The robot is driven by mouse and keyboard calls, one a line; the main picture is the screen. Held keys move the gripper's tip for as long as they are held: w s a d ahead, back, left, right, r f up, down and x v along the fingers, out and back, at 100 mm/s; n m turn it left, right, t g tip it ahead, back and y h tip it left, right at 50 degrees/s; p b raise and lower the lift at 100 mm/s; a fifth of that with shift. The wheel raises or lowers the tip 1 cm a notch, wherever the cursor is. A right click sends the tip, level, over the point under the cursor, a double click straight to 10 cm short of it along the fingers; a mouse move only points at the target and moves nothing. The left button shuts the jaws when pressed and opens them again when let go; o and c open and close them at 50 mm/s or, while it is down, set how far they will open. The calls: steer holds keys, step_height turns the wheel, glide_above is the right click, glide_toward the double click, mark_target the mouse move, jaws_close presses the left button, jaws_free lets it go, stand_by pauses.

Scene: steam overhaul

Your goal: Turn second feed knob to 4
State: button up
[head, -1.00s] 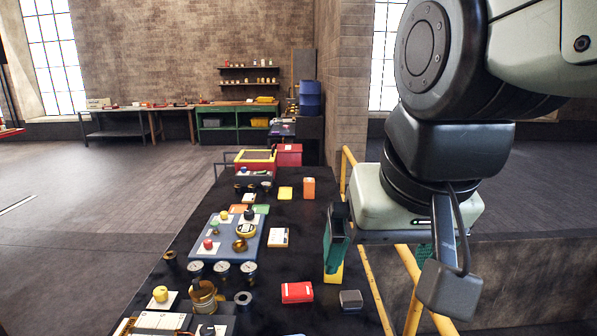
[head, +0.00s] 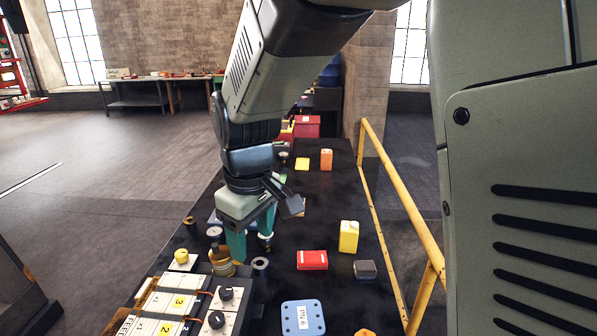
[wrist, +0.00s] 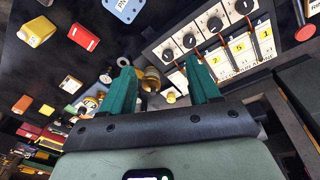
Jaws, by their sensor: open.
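The feed panel (head: 178,303) lies at the lower left of the head view, with black knobs and numbered strips with yellow cells. Two knobs show there: a far one (head: 226,293) and a nearer one (head: 216,320). In the wrist view the panel is at the upper right, with several knobs in a slanted row, such as this knob (wrist: 190,40). I cannot tell which is the second or its setting. My gripper (head: 252,242) is open and empty, fingers down, beyond the panel's far end. In the wrist view its teal fingers (wrist: 158,68) stand apart, clear of the knobs.
A brass cylinder (head: 221,262) and a yellow button on a white base (head: 182,257) stand just beyond the panel. To the right lie a red box (head: 312,260), a yellow can (head: 348,237), a grey box (head: 365,269) and a blue plate (head: 303,317). A yellow rail (head: 400,195) edges the bench.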

mark_target(216, 316)
steer(key=a+f+n+g, duration=0.1)
steer(key=a+f+n, duration=0.3)
steer(key=a+f, duration=0.55)
steer(key=shift+h, duration=0.3)
steer(key=f, duration=0.7)
steer(key=s+f, duration=0.1)
steer(key=f, duration=0.3)
steer(key=shift+d+f, duration=0.1)
steer(key=shift+f, duration=0.05)
steer(key=shift+c, duration=0.3)
steer(key=c, duration=1)
